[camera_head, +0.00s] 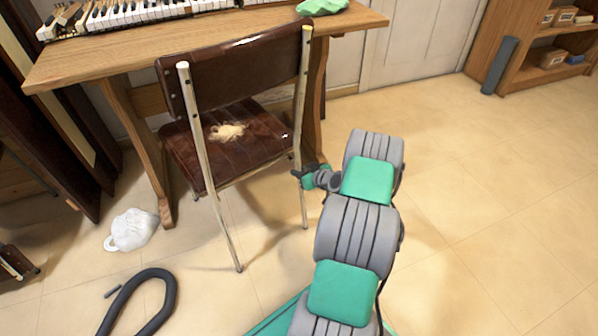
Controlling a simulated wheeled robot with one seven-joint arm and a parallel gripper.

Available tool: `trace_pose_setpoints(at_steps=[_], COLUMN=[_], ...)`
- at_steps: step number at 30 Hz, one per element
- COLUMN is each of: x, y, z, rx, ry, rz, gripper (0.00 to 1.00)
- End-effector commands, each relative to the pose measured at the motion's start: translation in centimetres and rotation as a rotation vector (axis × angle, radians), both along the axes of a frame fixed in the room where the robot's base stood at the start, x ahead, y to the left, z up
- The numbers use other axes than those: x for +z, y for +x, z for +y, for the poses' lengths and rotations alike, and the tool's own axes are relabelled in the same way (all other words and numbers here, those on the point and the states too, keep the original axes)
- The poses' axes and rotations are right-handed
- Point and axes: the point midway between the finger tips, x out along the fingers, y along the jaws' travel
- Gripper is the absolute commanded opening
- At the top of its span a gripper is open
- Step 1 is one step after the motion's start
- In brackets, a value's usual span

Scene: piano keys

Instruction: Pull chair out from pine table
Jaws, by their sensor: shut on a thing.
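The chair (245,152) has a dark brown seat and backrest on pale metal tube legs. It stands upright at the pine table (215,52), its backrest toward me and the front of its seat under the tabletop. A tuft of pale stuffing lies on the seat. My gripper (301,173) is at the chair's right rear tube, just below seat height, and is shut on it. The fingertips are small and partly merge with the tube in the picture.
A keyboard (125,15) and a green cloth (322,6) lie on the table. A white bag-like thing (132,230) and a dark hose (142,300) lie on the floor at left. A shelf (540,50) stands at far right. The floor on the right is clear.

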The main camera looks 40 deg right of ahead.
Motion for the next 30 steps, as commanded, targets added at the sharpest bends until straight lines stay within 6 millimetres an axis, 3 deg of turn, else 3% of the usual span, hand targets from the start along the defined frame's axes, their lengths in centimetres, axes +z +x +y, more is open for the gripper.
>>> trace_pose_setpoints(at_steps=[7, 24, 30], x=[0.0, -0.2, -0.3], y=[-0.3, -5.1, -5.6], z=[0.0, 0.5, 0.8], rx=[-0.003, -0.007, -0.003], ry=[0.003, 0.005, 0.006], rz=[0.001, 0.006, 0.006], gripper=[0.00, 0.00, 0.00])
